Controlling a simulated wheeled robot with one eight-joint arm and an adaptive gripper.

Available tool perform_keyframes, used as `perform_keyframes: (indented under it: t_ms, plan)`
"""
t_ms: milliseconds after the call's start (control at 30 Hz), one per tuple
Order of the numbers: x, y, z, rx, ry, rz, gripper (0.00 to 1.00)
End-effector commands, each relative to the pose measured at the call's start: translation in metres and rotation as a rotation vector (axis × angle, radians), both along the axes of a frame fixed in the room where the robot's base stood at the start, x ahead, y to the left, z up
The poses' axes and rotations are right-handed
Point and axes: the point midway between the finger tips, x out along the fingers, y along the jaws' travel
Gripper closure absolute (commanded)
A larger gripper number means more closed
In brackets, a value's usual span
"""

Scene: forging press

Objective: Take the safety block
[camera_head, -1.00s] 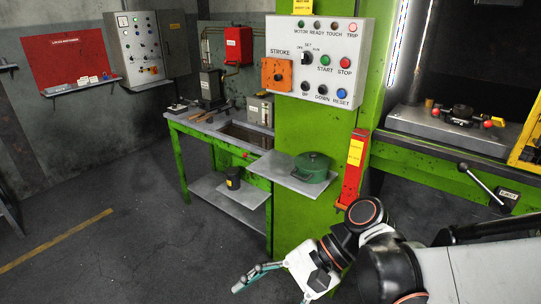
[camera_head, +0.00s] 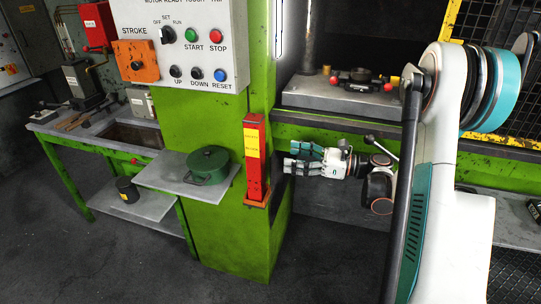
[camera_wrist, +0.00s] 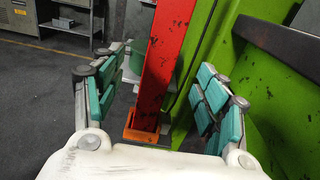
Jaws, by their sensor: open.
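The safety block (camera_head: 254,180) is a tall red bar with yellow labels. It stands upright in an orange holder (camera_head: 257,200) on the green press column. In the wrist view the red bar (camera_wrist: 166,60) rises between my fingers, with its foot in the orange holder (camera_wrist: 143,128). My gripper (camera_head: 288,158) is open and empty, just right of the bar in the head view. In the wrist view my teal fingers (camera_wrist: 160,88) lie to the left and right of the bar. I cannot tell whether the fingertips reach past it.
A grey shelf (camera_head: 150,176) with a green pot (camera_head: 207,165) juts out left of the block. The control panel (camera_head: 190,45) hangs above. The press bed (camera_head: 340,101) is above and right of my gripper. A black bin (camera_head: 127,190) stands on the lower shelf.

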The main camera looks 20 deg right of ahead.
Motion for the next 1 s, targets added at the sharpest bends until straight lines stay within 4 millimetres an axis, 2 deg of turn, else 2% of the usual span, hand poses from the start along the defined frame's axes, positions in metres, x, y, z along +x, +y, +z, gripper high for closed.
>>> perform_keyframes:
  t_ms: [67, 133, 500, 833, 1000]
  plan:
    - [0.003, -0.007, -0.003, 0.017, 0.004, -0.014, 0.33]
    - [0.007, -0.005, -0.004, 0.023, 0.006, -0.017, 0.33]
    - [0.043, 0.048, -0.004, 0.022, 0.005, -0.014, 0.33]
    - [0.056, 0.065, -0.004, 0.021, 0.005, -0.017, 0.33]
    - [0.062, 0.085, -0.006, 0.021, 0.005, -0.015, 0.33]
